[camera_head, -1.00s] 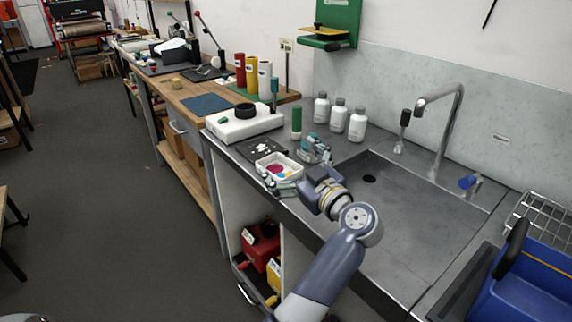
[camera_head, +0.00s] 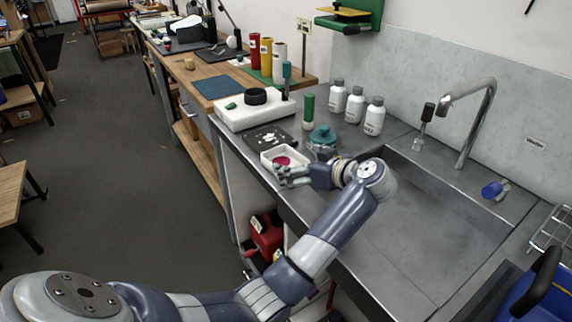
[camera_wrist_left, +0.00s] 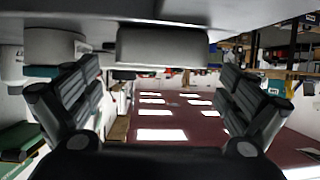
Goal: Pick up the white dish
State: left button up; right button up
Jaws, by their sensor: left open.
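The white dish (camera_head: 268,153) is a small shallow rectangular tray near the counter's front edge in the head view, with a magenta-red patch inside. My left gripper (camera_head: 284,178) is at the dish's near side, its fingers overlapping the near rim in the picture; I cannot tell whether they touch. In the left wrist view its two fingers (camera_wrist_left: 160,100) are spread wide with nothing held between them. That view looks upside down; a pale block (camera_wrist_left: 162,46) shows beyond the fingers, and I cannot tell if it is the dish. My right gripper is out of view.
A teal-lidded jar (camera_head: 322,137) stands just right of the dish. A black mat (camera_head: 256,143) with white pieces and a white device (camera_head: 236,119) lie behind. A green tube (camera_head: 308,108) and white bottles (camera_head: 355,106) stand farther back. The sink (camera_head: 430,210) is right.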

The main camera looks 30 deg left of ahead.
aim_at(289, 159)
pick_arm(q)
jog(key=x, duration=0.4)
jog(key=shift+s+r, duration=0.1)
jog(key=shift+r, duration=0.05)
jog(key=shift+a, duration=0.25)
jog(key=shift+d, duration=0.1)
jog(key=shift+c, duration=1.1)
jog(key=c, duration=1)
jog(key=shift+o, duration=0.2)
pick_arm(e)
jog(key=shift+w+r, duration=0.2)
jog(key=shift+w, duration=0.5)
